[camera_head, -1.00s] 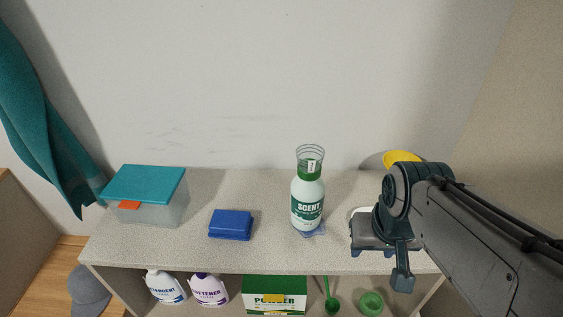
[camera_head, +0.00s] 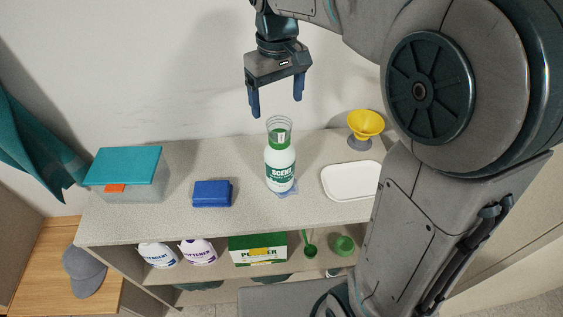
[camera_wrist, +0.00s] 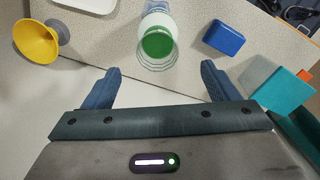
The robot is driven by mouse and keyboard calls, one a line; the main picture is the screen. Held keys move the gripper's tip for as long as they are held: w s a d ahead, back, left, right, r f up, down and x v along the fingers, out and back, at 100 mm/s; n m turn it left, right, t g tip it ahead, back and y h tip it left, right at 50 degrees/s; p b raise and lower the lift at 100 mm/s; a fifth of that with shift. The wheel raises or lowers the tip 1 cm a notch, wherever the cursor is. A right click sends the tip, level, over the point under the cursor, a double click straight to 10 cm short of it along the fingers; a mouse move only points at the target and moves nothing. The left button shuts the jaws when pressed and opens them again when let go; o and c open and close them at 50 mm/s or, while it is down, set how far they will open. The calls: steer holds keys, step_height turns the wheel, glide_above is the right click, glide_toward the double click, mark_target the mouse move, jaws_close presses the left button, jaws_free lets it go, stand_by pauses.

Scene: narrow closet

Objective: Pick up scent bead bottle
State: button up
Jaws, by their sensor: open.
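The scent bead bottle (camera_head: 280,166) stands upright on the shelf top. It is white with a green label reading SCENT, a green neck and a clear cap. A small bluish patch lies at its foot. My gripper (camera_head: 277,106) is above the bottle, fingers pointing down, open and empty. In the wrist view the bottle's green top (camera_wrist: 157,43) shows ahead of and between the open fingertips (camera_wrist: 160,80), apart from both.
On the shelf top (camera_head: 240,222) are a teal-lidded box (camera_head: 126,174), a blue case (camera_head: 212,194), a white tray (camera_head: 351,195) and a yellow cup-shaped item (camera_head: 365,125). Detergent (camera_head: 158,255), softener (camera_head: 198,252) and a powder box (camera_head: 257,249) stand below. The wall is close behind.

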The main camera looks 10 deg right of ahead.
mark_target(278, 121)
step_height(278, 121, down, 6)
steer(key=shift+f, duration=0.25)
steer(key=shift+w+d+f+p, duration=0.1)
steer(key=shift+f+p, duration=0.4)
steer(key=shift+f, duration=0.85)
steer(key=shift+w+d+f+p, duration=0.1)
steer(key=shift+f+p, duration=0.4)
steer(key=shift+f, duration=0.8)
steer(key=c, duration=1.6)
steer(key=shift+r, duration=0.1)
steer(key=shift+c, duration=0.2)
